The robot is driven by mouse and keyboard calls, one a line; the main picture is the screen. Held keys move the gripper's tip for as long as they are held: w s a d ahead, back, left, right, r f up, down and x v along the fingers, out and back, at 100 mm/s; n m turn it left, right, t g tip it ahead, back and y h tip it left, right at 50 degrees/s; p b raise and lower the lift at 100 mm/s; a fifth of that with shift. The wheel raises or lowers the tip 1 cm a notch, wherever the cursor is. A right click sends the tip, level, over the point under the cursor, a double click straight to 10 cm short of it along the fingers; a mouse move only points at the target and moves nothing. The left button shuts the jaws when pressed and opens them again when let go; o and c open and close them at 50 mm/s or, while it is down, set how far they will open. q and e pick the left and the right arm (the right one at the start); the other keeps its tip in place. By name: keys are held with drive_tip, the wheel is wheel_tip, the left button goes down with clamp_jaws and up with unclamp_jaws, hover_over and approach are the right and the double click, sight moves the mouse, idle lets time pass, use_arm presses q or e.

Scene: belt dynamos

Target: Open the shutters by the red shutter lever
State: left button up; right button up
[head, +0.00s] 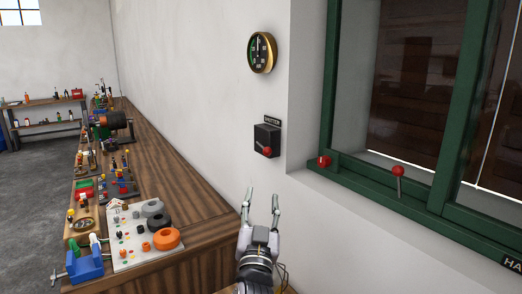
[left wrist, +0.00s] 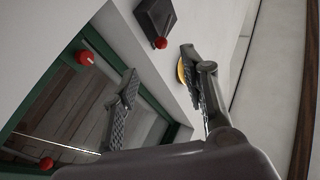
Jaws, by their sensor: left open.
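The shutter lever is a red ball knob (head: 267,152) on a black wall box (head: 267,138) under a small dark label that seems to read SHUTTER. The knob sits low on the box front. In the left wrist view the knob (left wrist: 160,43) and box (left wrist: 156,17) show at the top. My left gripper (head: 262,198) is open and empty, below the box and apart from the lever, fingers pointing up. Its two fingers also show in the left wrist view (left wrist: 162,72). Dark brown boards, seemingly the shutters (head: 408,90), show behind the window glass. My right gripper is not in view.
A green window frame (head: 327,110) at right carries two more red knobs (head: 324,161) (head: 398,171). A round brass-rimmed gauge (head: 262,52) hangs above the box. A wooden bench (head: 190,195) with many parts runs along the wall at left.

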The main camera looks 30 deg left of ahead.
sight(267, 154)
use_arm(q)
drive_tip(key=p+x, duration=0.1)
drive_tip(key=x, duration=0.4)
drive_tip(key=r+p+x, duration=0.1)
drive_tip(key=p+x, duration=0.1)
drive_tip(key=x, duration=0.3)
drive_tip(key=p+x, duration=0.2)
drive_tip(key=x, duration=0.4)
drive_tip(key=shift+s+d+r, duration=0.15)
drive_tip(key=shift+d+r, duration=0.05)
drive_tip(key=shift+d, duration=0.05)
drive_tip(key=shift+w+a+r, duration=0.1)
drive_tip(key=shift+w+a, duration=0.05)
drive_tip(key=shift+w, duration=0.15)
drive_tip(key=shift+w+a, duration=0.15)
drive_tip(key=shift+w, duration=0.05)
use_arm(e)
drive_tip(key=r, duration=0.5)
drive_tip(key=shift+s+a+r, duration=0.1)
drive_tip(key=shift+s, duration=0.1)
use_arm(q)
drive_tip(key=shift+r, duration=0.1)
drive_tip(key=shift+c, duration=0.3)
drive_tip(key=c, duration=0.5)
clamp_jaws()
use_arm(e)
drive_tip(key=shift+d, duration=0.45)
